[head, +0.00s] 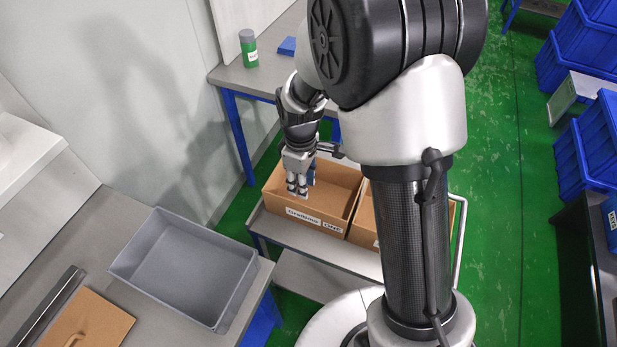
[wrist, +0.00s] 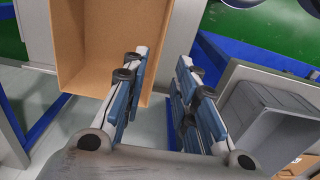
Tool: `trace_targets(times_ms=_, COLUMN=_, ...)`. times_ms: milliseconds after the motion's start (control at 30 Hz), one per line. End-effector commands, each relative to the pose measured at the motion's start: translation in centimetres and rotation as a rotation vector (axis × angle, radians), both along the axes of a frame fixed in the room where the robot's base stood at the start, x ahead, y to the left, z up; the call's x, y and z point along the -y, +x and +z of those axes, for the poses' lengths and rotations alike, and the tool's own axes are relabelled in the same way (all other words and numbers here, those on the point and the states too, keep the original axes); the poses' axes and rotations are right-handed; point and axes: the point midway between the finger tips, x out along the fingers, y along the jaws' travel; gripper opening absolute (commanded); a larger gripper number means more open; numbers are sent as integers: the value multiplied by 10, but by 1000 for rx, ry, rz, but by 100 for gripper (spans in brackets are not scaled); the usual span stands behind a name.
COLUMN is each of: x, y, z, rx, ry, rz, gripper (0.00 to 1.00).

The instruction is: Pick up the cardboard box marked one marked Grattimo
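The cardboard box (head: 318,224) with labels reading "Grattimo" and "ONE" sits on a low grey cart. It is open at the top, and the part of its inside that shows looks empty. My gripper (head: 298,190) hangs fingers-down over this box near its front wall in the head view, hiding part of it. In the wrist view my gripper (wrist: 161,58) has its two blue-padded fingers spread with nothing between them. A cardboard box (wrist: 110,45) shows behind the left finger there; contact cannot be told.
A second cardboard box (head: 363,222) stands right beside the first, partly hidden by my arm. A grey tray (head: 140,270) lies on the table at left. A green-labelled container (head: 249,50) stands on the back table. Blue crates (head: 600,130) are stacked at right.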

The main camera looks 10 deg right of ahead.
Motion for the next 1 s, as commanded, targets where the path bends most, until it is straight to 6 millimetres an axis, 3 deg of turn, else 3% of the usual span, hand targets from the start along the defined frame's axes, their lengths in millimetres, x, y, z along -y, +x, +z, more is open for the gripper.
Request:
trace_targets(times_ms=100, x=0, y=-2, z=-31, rx=-6, ry=0, rz=-1, gripper=27)
trace_targets(times_ms=400, x=0, y=-2, z=-91, rx=-4, ry=0, rz=-2, gripper=27)
trace_targets(times_ms=767, x=0, y=-1, z=-116, rx=-1, ry=0, rz=-3, gripper=27)
trace_targets(times_ms=1000, x=0, y=-2, z=-152, rx=-3, ry=0, rz=-3, gripper=27)
